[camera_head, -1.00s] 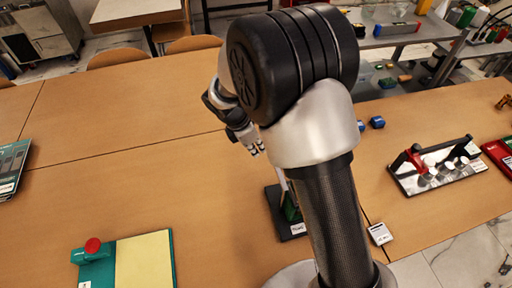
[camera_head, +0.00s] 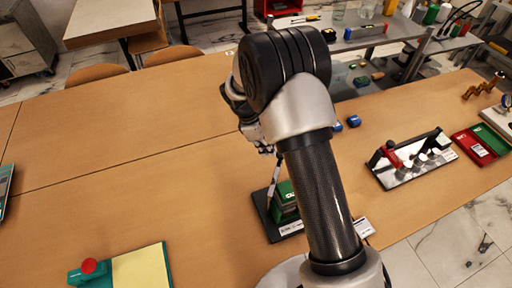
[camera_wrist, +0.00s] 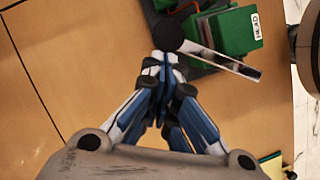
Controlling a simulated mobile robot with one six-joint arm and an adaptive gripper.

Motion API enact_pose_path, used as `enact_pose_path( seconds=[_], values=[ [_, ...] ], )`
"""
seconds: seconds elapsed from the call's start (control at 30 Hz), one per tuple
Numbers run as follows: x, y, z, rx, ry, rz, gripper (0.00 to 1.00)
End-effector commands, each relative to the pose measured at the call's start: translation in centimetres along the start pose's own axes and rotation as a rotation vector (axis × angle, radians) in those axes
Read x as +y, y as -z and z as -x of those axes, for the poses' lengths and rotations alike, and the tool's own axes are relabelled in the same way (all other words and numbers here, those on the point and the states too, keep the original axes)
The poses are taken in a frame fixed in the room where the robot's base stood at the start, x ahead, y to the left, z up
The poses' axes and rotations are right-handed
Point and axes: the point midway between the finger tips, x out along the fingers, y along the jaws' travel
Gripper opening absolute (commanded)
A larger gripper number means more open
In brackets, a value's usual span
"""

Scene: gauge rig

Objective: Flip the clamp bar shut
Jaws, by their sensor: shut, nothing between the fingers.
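The clamp rig is a green block (camera_head: 284,203) on a black base plate (camera_head: 262,199), partly behind my arm in the head view. The silver clamp bar (camera_head: 274,180) stands up steeply beside the block. In the wrist view the bar (camera_wrist: 232,66) runs from a black knob (camera_wrist: 169,35) across the front of the green block (camera_wrist: 229,31). My gripper (camera_wrist: 163,60) is shut and empty, its fingertips right at the knob. I cannot tell whether they touch it. In the head view my gripper (camera_head: 267,149) is at the bar's upper end.
A fixture with a red handle (camera_head: 392,154) and a red tray (camera_head: 475,147) stand at the right. Small blue blocks (camera_head: 353,121) lie behind the rig. A yellow-and-teal pad (camera_head: 140,270) lies at front left. The table left of the rig is clear.

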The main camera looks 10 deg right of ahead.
Motion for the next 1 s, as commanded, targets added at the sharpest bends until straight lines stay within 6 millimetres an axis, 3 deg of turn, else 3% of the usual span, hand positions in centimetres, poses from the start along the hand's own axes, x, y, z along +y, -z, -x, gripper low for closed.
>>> enact_pose_path(
  seconds=[0.27,0.6,1.0],
  values=[
    [0.4,-3.6,-1.2,0.0,0.093,-0.249,0.0],
    [-0.5,-7.5,-2.7,-0.001,0.202,-0.545,0.0],
    [-2.1,-10.5,-3.8,0.0,0.292,-0.792,0.0]
  ],
)
